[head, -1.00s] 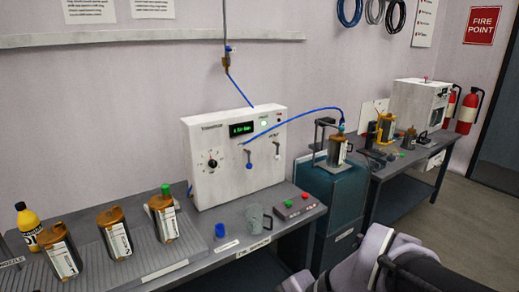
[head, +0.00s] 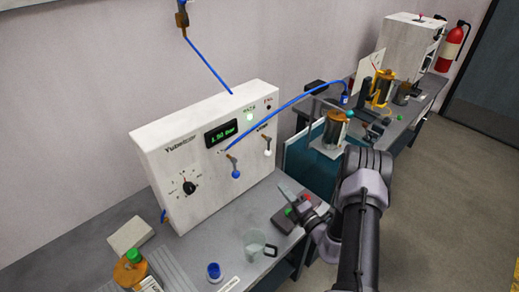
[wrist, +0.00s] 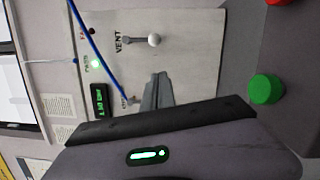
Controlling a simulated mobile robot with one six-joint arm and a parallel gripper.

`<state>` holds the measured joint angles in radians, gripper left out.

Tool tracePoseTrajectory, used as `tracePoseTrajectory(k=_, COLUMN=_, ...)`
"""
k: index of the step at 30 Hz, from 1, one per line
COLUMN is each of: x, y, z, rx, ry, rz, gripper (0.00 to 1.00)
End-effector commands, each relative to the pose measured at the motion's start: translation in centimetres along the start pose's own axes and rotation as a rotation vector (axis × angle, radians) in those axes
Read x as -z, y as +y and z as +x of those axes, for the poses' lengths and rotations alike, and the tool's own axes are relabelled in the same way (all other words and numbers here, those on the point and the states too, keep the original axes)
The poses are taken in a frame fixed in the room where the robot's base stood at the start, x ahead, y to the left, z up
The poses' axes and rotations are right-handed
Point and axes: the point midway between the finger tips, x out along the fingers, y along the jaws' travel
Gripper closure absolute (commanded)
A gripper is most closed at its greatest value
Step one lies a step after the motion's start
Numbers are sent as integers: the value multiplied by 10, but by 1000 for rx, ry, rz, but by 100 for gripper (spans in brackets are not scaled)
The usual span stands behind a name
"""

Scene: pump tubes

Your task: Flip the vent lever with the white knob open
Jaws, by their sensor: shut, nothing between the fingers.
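The vent lever's white knob (head: 267,152) is at the right of the white panel box (head: 170,150), hanging down below its pivot. In the wrist view, which is turned sideways, the white knob (wrist: 154,40) sits beside the VENT label. My gripper (head: 287,191) is in front of the panel's right side, below the knob and apart from it. In the wrist view my gripper (wrist: 159,80) has its fingers together and empty. A second lever with a blue knob (head: 236,174) hangs to the left of the vent lever.
A blue tube (head: 290,105) arches from the panel over to the right. A control box with red and green buttons (head: 283,219) lies under my gripper. A clear mug (head: 256,247) and a blue cup (head: 214,271) stand on the bench in front of the panel.

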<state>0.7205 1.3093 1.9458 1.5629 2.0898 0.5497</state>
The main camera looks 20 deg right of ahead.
Motion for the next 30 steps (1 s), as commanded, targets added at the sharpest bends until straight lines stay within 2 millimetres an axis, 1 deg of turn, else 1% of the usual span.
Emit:
tracePoseTrajectory(k=7, x=1, y=-1, z=0, rx=0, ry=2, rz=-1, gripper=100)
tracePoseTrajectory(k=11, x=2, y=-1, z=10, rx=-1, ry=5, rz=-3, gripper=100)
tracePoseTrajectory(k=14, x=3, y=-1, z=28, rx=-3, ry=7, rz=-4, gripper=100)
tracePoseTrajectory(k=24, x=3, y=-1, z=102, rx=-3, ry=7, rz=-5, gripper=100)
tracePoseTrajectory(k=27, x=-11, y=-1, z=114, rx=-3, ry=3, rz=-5, gripper=100)
tracePoseTrajectory(k=30, x=-19, y=-1, z=123, rx=-2, ry=5, rz=-3, gripper=100)
